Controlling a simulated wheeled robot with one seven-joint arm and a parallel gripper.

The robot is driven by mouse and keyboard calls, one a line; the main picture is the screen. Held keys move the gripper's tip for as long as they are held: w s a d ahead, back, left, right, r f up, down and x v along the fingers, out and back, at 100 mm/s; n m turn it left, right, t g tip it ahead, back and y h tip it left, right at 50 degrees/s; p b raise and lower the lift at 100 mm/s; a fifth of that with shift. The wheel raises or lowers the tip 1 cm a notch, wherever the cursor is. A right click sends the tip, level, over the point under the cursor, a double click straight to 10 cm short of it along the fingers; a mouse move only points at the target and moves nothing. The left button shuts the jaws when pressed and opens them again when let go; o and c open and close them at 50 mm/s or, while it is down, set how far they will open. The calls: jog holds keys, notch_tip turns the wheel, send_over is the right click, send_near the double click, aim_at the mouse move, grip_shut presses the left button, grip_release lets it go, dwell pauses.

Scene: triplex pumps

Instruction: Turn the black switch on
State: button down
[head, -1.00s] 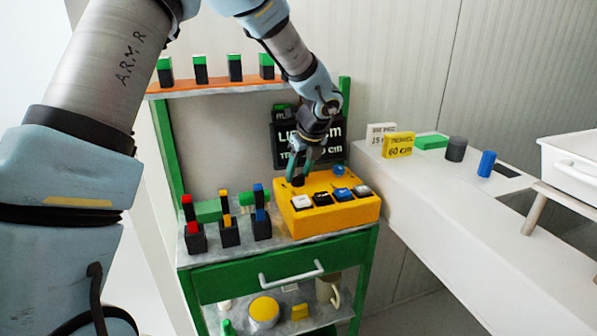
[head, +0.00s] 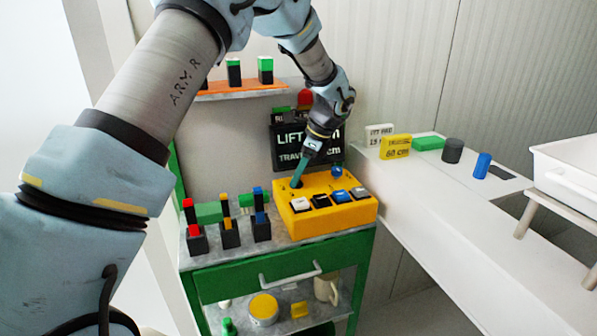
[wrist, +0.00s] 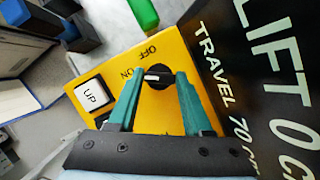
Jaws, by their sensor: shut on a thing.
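The black switch (wrist: 158,77) is a round knob on top of the yellow control box (head: 340,212). In the wrist view its white mark lies roughly crosswise, with one end toward the ON label (wrist: 127,72); the OFF label (wrist: 149,53) is just above. My gripper (wrist: 157,76) is shut on the knob, one teal finger on each side. In the head view my gripper (head: 297,183) reaches down to the box's back left corner, and its fingers hide the knob.
The box also bears a white UP button (wrist: 92,96), black and blue buttons, and a blue knob (head: 337,171). A black LIFT and TRAVEL display (head: 290,155) stands close behind my gripper. Black holders with coloured blocks (head: 229,232) stand left of the box.

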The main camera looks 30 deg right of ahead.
jog(key=shift+n, duration=0.3)
jog(key=shift+c, duration=1.6)
grip_release()
jog(key=b+v, duration=0.2)
jog(key=v, duration=0.9)
jog(key=shift+b, duration=0.35)
jog(key=shift+f, duration=0.1)
